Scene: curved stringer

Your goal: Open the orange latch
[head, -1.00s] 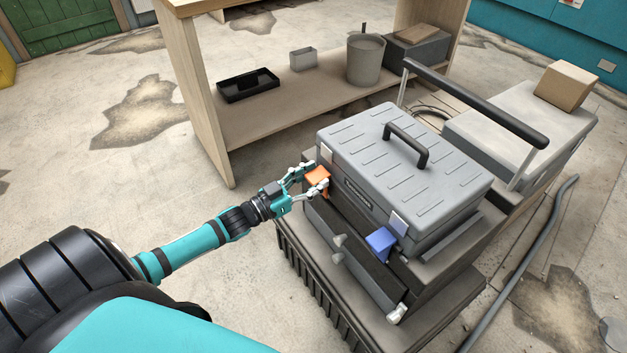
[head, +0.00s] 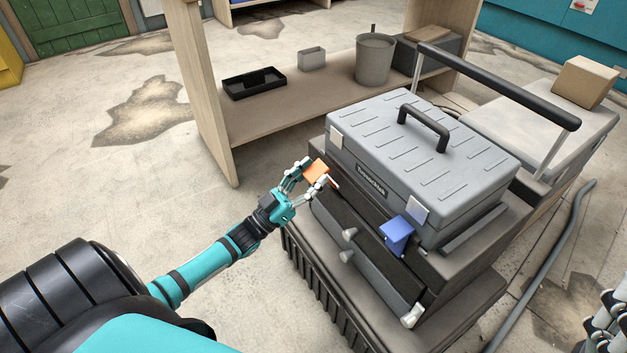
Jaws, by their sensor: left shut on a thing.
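The orange latch (head: 316,171) is at the left end of the front of the dark drawer unit under the grey toolbox (head: 420,150). My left gripper (head: 312,180) is shut on the orange latch, its fingers on either side of it. The latch appears tilted outward from the unit's front. A blue latch (head: 397,236) sits toward the right end of the same front. Part of my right gripper (head: 608,318) shows at the lower right edge; its fingertips are not clear.
The drawer unit stands on a dark ribbed base (head: 330,300) with a long black handle bar (head: 500,85) behind. A wooden shelf (head: 290,105) behind holds a black tray (head: 254,83), a small grey box (head: 311,59) and a bucket (head: 374,62). Floor at left is clear.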

